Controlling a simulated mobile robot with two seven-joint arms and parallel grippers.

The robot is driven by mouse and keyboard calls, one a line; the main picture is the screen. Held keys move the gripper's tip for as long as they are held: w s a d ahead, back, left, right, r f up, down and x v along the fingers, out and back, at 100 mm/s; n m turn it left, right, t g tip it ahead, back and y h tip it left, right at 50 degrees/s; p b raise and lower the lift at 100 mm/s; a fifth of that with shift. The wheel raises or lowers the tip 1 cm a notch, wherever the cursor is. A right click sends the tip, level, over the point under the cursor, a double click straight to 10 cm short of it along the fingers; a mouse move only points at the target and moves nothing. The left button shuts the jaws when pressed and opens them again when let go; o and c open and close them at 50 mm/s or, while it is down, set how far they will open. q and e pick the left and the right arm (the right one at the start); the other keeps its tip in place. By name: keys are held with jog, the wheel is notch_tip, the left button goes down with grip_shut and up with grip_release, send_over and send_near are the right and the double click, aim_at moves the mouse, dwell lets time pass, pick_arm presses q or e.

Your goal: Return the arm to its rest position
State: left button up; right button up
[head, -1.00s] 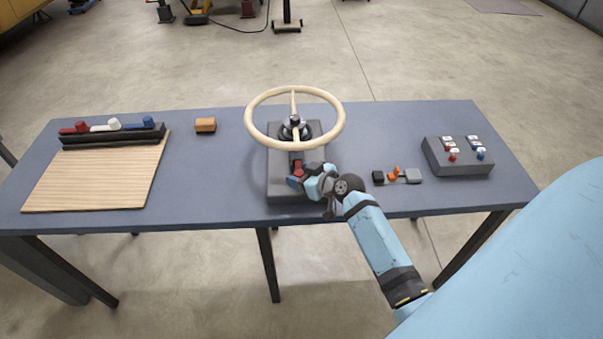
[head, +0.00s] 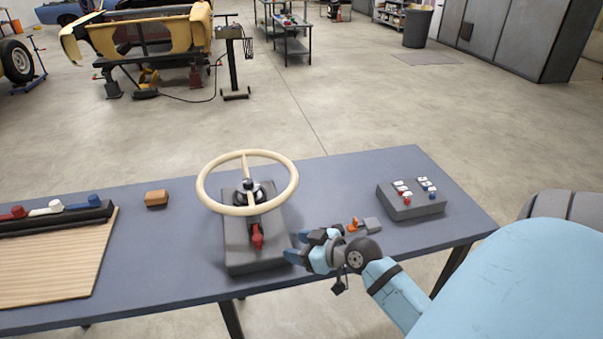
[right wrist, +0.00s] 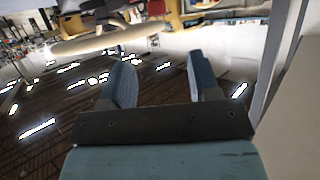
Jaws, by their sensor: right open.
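My right gripper (head: 296,246) is open and empty in the head view, at the right side of the steering column's grey base (head: 262,263). It also shows in the right wrist view (right wrist: 158,70), its two blue fingers spread with nothing between them. A cream steering wheel (head: 208,203) stands on the base, up and left of the gripper. A red lever (head: 257,238) sits on the base below the wheel, left of the fingers and apart from them. My left gripper is out of view.
A grey box with red, white and blue switches (head: 412,208) stands at the right. A small orange-and-grey part (head: 371,225) lies close behind my right gripper. An orange block (head: 156,199) and a wooden board (head: 60,262) lie at the left of the blue table (head: 335,180).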

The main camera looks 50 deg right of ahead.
jog(key=shift+s+r, duration=0.15)
jog(key=shift+s, duration=0.1)
dwell(0.4)
jog(key=s+a+f+g+p, duration=0.1)
jog(key=s+a+f, duration=0.4)
jog(key=a, duration=0.4)
jog(key=s+a+f+g+p, duration=0.1)
jog(key=s+a+f+p, duration=0.1)
jog(key=s+a+f, duration=0.4)
jog(key=a+f, duration=0.2)
jog(key=a, duration=0.1)
jog(key=shift+s+a+f, duration=0.2)
jog(key=shift+a, duration=0.1)
